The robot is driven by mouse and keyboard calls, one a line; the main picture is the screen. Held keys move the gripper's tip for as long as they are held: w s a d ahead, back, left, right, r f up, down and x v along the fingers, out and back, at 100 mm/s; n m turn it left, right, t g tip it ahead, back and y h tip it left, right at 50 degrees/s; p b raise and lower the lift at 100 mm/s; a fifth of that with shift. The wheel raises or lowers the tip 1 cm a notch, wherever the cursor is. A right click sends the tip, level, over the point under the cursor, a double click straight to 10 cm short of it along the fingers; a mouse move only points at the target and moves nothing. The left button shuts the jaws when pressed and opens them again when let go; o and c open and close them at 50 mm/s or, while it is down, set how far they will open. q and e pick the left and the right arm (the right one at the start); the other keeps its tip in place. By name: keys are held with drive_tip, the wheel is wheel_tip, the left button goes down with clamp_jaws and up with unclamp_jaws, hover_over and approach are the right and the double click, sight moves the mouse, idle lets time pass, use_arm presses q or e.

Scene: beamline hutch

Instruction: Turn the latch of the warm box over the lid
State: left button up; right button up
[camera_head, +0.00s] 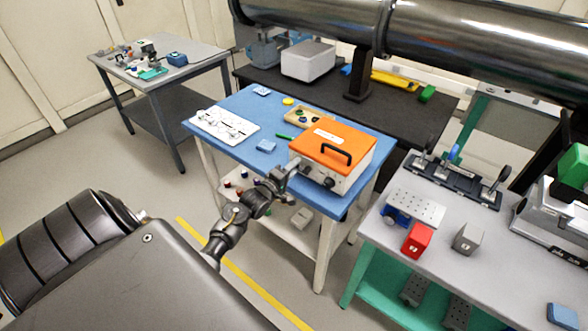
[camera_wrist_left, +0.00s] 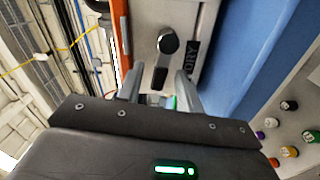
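The warm box (camera_head: 318,172) is a pale box with an orange lid (camera_head: 345,140) and a black handle on top; the lid lies down on it. It stands at the front right of the blue table. The latch, a black round knob with a short lever, sits on the box front in the left wrist view (camera_wrist_left: 168,44). Its lever points toward my gripper. My left gripper (camera_head: 300,168) is at the box's front left. In the left wrist view its two fingers (camera_wrist_left: 158,76) are apart, with the lever end between or just beyond them; contact cannot be told. My right gripper is out of view.
The blue table (camera_head: 240,107) also holds a white board (camera_head: 225,124), a small wooden tray (camera_head: 304,118) and a green pen-like item (camera_head: 284,136). A grey bench (camera_head: 440,240) with a red block (camera_head: 417,240) stands close on the right. A large metal pipe (camera_head: 450,40) crosses behind.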

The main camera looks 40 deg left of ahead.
sight(309, 159)
use_arm(q)
drive_tip(key=shift+c, duration=0.2)
clamp_jaws()
drive_tip(key=shift+d, duration=0.1)
drive_tip(key=shift+r, duration=0.1)
drive_tip(key=shift+r+m+p, duration=0.25)
drive_tip(key=shift+m, duration=0.4)
drive_tip(key=shift+r+m+p, duration=0.2)
drive_tip(key=shift+m, duration=0.45)
drive_tip(key=m, duration=0.2)
drive_tip(key=shift+d+r+m+p, duration=0.25)
drive_tip(key=shift+r+m+p, duration=0.05)
drive_tip(key=shift+r, duration=0.05)
drive_tip(key=m, duration=0.2)
drive_tip(key=d+r+m, duration=0.1)
drive_tip(key=m, duration=0.2)
drive_tip(key=shift+d+r+p, duration=0.1)
drive_tip(key=shift+d+p, duration=0.05)
drive_tip(key=shift+p, duration=0.2)
drive_tip(key=m, duration=0.1)
drive_tip(key=d+m, duration=0.1)
drive_tip(key=m, duration=0.3)
drive_tip(key=shift+d+r, duration=0.2)
drive_tip(key=shift+d, duration=0.05)
